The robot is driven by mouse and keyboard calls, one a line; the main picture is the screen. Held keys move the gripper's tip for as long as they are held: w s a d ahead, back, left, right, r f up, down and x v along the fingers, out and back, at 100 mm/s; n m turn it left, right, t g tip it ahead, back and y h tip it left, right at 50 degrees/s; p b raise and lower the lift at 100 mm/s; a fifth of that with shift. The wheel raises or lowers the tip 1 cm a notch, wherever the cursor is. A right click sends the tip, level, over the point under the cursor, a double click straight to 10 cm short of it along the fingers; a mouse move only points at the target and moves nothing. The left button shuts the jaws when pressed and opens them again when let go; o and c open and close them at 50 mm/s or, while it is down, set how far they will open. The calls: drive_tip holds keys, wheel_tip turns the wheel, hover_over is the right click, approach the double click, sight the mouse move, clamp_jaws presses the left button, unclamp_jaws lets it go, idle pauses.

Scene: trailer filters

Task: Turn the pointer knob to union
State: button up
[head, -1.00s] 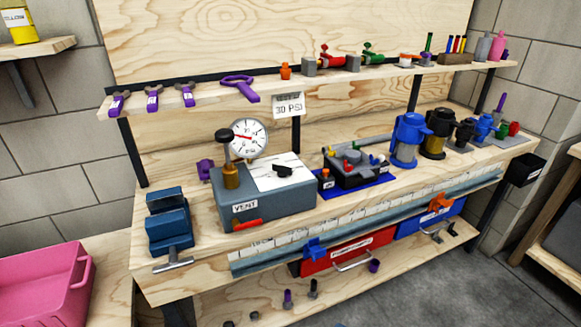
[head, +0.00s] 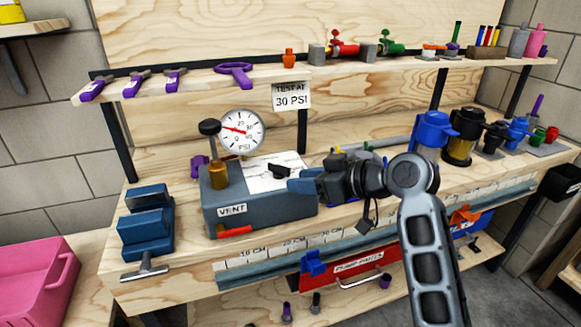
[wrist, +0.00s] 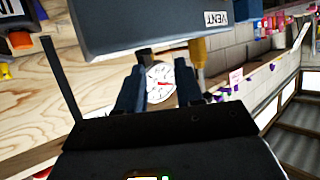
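The black pointer knob (head: 280,171) sits on the white printed plate (head: 262,180) on top of the grey test box (head: 258,209), which carries a VENT label. The plate's markings are too small to read. My gripper (head: 297,184) is just right of the knob in the head view, with its blue fingers pointing left towards it. I cannot tell whether they touch it. In the wrist view my gripper (wrist: 164,58) has its two fingers apart with nothing visibly held.
A pressure gauge (head: 241,131) and a black-topped brass post (head: 213,155) stand at the box's left and back. A blue vise (head: 146,222) is at the left. Blue (head: 433,133) and black-and-brass (head: 462,136) filters stand at the right. A tool shelf (head: 270,78) runs above.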

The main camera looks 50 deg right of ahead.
sight(282, 166)
drive_tip(key=shift+n, duration=0.6)
drive_tip(key=shift+w+d+f, duration=0.1)
drive_tip(key=shift+w+d, duration=0.3)
drive_tip(key=shift+w, duration=0.8)
drive_tip(key=shift+w+d+f, duration=0.15)
drive_tip(key=shift+w+d, duration=0.25)
drive_tip(key=shift+w, duration=0.85)
drive_tip(key=shift+w+d+f, duration=0.1)
drive_tip(key=shift+w+d, duration=0.3)
drive_tip(key=shift+w, duration=0.8)
drive_tip(key=shift+c, duration=0.4)
clamp_jaws()
